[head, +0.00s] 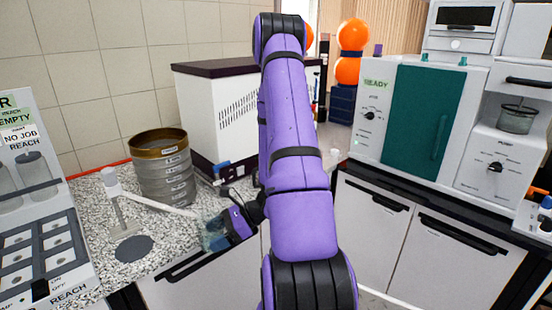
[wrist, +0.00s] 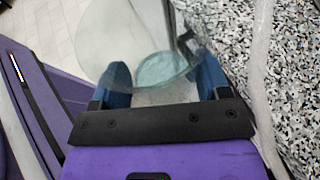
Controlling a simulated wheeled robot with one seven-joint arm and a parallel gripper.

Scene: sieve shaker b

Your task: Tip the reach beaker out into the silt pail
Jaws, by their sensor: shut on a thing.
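My gripper (head: 226,229) is low at the front edge of the speckled counter, to the left of my purple arm. In the wrist view my gripper's blue fingers (wrist: 163,74) are shut around a clear beaker (wrist: 140,38). The beaker looks tilted, with a pale teal round patch showing through its glass; I cannot tell its contents. It shows faintly in the head view (head: 210,240), partly hidden by my gripper. I cannot make out the silt pail in either view.
A sieve stack (head: 163,170) stands on the counter (head: 190,250) behind my gripper. A white stand (head: 116,195) and a dark disc (head: 134,249) are to its left. A labelled rack (head: 45,240) with glass jars is at far left. White cabinets (head: 385,225) are at right.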

